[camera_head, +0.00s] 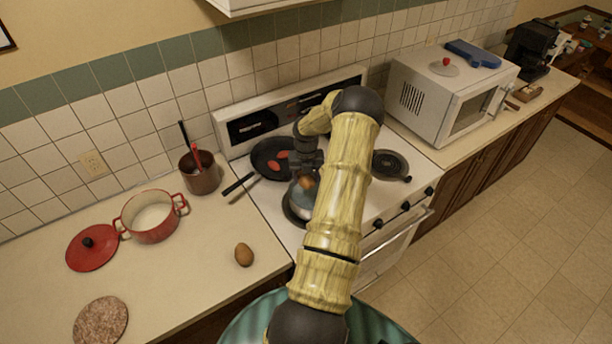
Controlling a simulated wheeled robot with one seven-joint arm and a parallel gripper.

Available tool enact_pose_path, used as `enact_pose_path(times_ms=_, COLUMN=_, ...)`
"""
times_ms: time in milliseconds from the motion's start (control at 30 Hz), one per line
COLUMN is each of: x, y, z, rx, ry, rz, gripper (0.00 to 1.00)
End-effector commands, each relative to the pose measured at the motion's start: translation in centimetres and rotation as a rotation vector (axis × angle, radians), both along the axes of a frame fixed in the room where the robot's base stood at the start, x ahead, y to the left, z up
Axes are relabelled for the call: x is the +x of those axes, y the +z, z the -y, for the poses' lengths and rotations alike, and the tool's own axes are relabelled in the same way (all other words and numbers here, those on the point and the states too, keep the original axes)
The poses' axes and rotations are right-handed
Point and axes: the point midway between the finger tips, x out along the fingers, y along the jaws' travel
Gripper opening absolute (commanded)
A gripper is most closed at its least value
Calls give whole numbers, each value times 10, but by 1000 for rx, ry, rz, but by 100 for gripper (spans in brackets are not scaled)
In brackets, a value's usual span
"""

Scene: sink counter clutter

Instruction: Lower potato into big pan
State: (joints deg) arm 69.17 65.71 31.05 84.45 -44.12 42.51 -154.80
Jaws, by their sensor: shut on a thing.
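My gripper (305,172) points down over the stove, partly hidden by my arm. It is shut on a small brown potato (307,182). The potato shows just below the fingers, in front of a blue-grey round vessel (301,206) on the front left burner. I cannot tell whether the potato touches this vessel. A black frying pan (262,151) with a dark handle sits on the back left burner and holds orange-red pieces. Which vessel is the big pan is not clear. Another brown, potato-like thing (244,254) lies on the left counter.
A red pot (151,229), a red lid (91,247), a brown utensil holder (201,175) and a round speckled board (101,321) stand on the left counter. A dark round pan (390,164) is on the right burner. A white microwave (432,98) stands right of the stove.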

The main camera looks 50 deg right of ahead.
Motion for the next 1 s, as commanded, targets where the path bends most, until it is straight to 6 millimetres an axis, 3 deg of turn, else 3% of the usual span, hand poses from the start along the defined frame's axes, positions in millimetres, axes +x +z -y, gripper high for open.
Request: enact_pose_path(times_ms=1000, x=0, y=-42, z=0, rx=-1, ry=0, rz=1, gripper=26)
